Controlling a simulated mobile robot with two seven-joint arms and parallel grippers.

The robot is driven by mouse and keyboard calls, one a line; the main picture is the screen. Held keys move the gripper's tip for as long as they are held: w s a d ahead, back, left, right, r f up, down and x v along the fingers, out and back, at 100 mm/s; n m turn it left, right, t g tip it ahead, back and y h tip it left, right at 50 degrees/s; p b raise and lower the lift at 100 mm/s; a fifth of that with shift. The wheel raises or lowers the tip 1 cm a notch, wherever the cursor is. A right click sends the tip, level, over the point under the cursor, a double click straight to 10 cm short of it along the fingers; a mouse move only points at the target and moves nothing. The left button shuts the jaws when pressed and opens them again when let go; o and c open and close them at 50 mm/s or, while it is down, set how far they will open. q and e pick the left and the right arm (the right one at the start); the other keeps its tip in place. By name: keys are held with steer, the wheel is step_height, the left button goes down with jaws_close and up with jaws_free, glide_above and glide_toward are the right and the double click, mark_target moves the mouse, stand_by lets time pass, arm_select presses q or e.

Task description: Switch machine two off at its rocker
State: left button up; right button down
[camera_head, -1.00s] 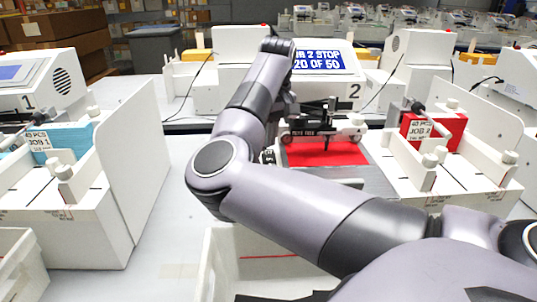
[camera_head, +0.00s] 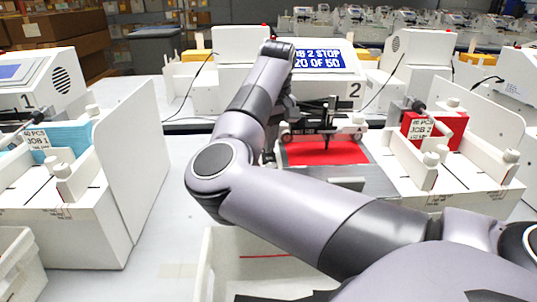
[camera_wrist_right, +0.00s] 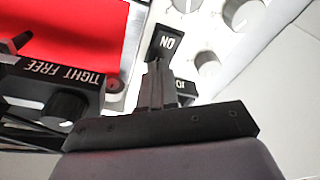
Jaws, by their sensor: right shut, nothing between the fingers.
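Machine two (camera_head: 355,90) stands at the centre back of the head view, with "2" on its front. Its screen (camera_head: 318,61) reads "2 STOP" and "20 OF 50", the start cut off by my arm. A red sheet (camera_head: 325,154) lies on its bed. In the right wrist view, a black part marked "ON" (camera_wrist_right: 167,42), apparently the rocker's, shows just beyond my right gripper (camera_wrist_right: 157,68). The gripper is shut and empty, its tips at the lower edge of that part; I cannot tell if they touch. In the head view my arm mostly hides this spot.
A black panel marked "TIGHT FREE" with a knob (camera_wrist_right: 65,107) lies left of the fingers. Machine one (camera_head: 45,85) stands left, with a blue stack (camera_head: 65,140). A red stack (camera_head: 448,130) marked "JOB 2" stands right. A white bin (camera_head: 212,265) is in front.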

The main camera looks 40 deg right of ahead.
steer(key=shift+f, duration=0.45)
steer(key=shift+r+p, duration=2.15)
steer(key=shift+r, duration=1.45)
steer(key=shift+f, duration=0.1)
